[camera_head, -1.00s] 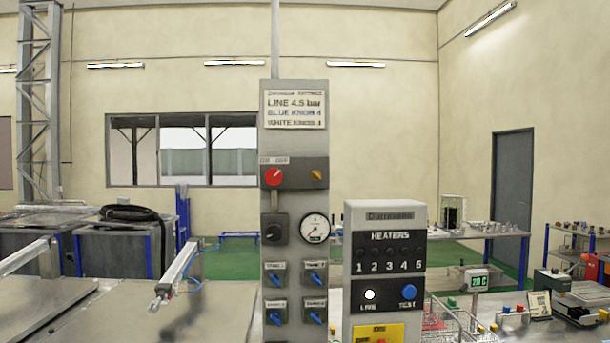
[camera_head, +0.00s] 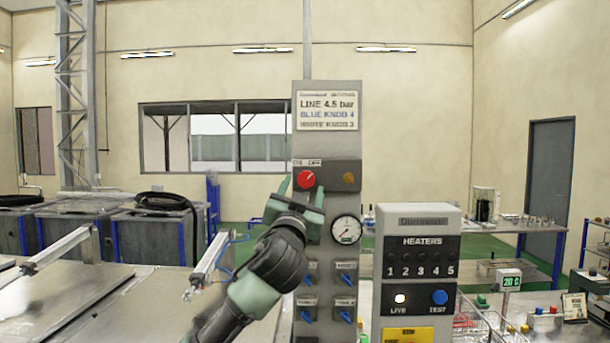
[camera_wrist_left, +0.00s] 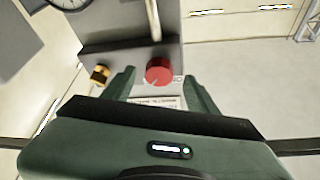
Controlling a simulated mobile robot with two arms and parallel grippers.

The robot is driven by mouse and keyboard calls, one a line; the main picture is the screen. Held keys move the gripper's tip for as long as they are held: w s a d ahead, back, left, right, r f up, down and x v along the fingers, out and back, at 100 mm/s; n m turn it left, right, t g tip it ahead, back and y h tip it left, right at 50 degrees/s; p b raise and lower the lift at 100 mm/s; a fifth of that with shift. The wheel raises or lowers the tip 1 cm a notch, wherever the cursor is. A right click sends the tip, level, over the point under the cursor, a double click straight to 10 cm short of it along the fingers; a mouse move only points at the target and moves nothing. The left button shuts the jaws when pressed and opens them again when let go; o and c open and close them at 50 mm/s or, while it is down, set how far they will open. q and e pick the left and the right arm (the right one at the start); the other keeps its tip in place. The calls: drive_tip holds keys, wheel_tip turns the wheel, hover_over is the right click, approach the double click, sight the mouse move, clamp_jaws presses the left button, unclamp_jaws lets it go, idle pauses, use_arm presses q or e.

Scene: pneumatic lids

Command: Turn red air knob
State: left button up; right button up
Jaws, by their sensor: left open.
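The red air knob (camera_head: 306,180) is on a dark box near the top of the grey panel, under an ON/OFF label. It also shows in the left wrist view (camera_wrist_left: 159,70), between and just beyond the fingertips. My left gripper (camera_head: 301,188) is open in front of the knob, its two green fingers pointing up at it. In the wrist view the left gripper (camera_wrist_left: 158,84) has one finger on each side of the knob's line. I cannot tell whether either finger touches the knob. My right gripper does not show.
A brass knob (camera_head: 348,178) sits right of the red one on the same box. Below are a round gauge (camera_head: 346,229) and several blue knobs (camera_head: 345,279). A grey heaters box (camera_head: 418,222) stands close on the right. Metal benches (camera_head: 110,300) spread to the left.

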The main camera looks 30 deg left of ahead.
sight(305, 182)
use_arm(q)
drive_tip(key=p+x, duration=0.1)
drive_tip(key=x, duration=0.1)
drive_tip(key=shift+w+r, duration=0.2)
drive_tip(key=shift+r, duration=0.1)
drive_tip(key=shift+w+a, duration=0.2)
drive_tip(key=shift+w, duration=0.2)
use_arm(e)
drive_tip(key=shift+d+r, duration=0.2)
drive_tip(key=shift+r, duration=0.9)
